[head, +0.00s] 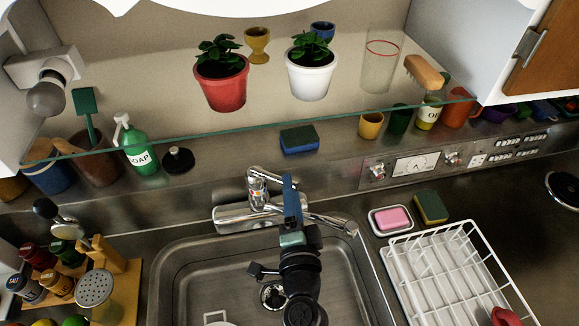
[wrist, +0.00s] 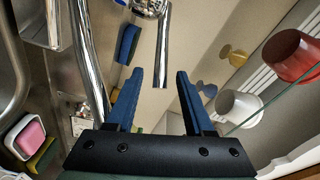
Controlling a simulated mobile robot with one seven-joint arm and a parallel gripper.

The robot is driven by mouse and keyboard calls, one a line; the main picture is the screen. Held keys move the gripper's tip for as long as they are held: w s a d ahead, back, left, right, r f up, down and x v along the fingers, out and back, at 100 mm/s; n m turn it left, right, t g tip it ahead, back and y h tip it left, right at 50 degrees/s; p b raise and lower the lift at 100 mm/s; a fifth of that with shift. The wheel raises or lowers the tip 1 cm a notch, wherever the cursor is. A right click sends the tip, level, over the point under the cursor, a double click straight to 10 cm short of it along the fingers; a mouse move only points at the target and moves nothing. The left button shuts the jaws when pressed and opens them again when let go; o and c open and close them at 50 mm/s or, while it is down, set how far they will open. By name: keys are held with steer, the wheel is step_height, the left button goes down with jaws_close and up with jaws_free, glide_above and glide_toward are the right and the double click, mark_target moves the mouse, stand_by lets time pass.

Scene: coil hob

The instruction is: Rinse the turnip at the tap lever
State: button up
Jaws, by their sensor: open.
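The chrome tap (head: 257,190) stands behind the sink, and its long spout (head: 325,222) reaches right over the basin. My gripper (head: 290,183) is over the back of the sink, in front of the tap. In the wrist view its two blue fingers (wrist: 160,74) are apart with nothing gripped. A straight chrome rod (wrist: 163,45), apparently the tap lever, shows between the fingertips; I cannot tell if it touches them. The spout also shows in the wrist view (wrist: 88,60), left of the fingers. I cannot make out a turnip in either view.
The steel sink (head: 190,275) lies under my arm. A glass shelf with a red pot (head: 221,82) and a white pot (head: 311,75) hangs above. A white dish rack (head: 450,270), pink soap (head: 393,218) and a sponge (head: 431,207) are right. Spice jars (head: 60,285) stand left.

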mark_target(275, 178)
steer(key=w, duration=0.5)
steer(key=shift+w+a, duration=0.2)
steer(key=shift+w, duration=0.05)
jaws_close()
stand_by(1.3)
